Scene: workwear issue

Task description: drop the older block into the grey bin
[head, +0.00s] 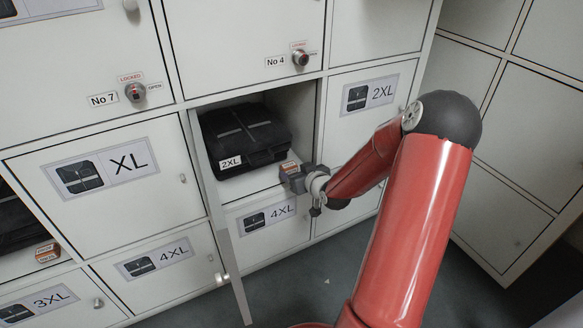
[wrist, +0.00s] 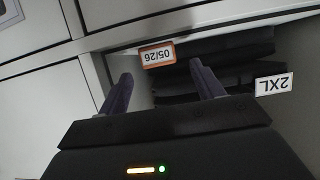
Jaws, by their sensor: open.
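A small orange block (head: 289,167) with a white label stands at the front edge of the open compartment (head: 245,190), before a black folded garment tagged 2XL. In the wrist view the block (wrist: 157,55) reads 05/26, upside down. My gripper (head: 297,180) is at the compartment's mouth, close to this block. In the wrist view its fingers (wrist: 162,70) are spread, with the block ahead between their tips, and nothing is held. A second orange block (head: 47,252) sits in another open compartment at the far left; its label is too small to read. No grey bin is in view.
The black garment (head: 245,135) fills much of the compartment. An open door (head: 225,230), seen nearly edge-on, juts out left of my gripper. Closed locker doors marked XL (head: 130,165), 4XL and 2XL surround it. Grey floor (head: 325,280) is clear below.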

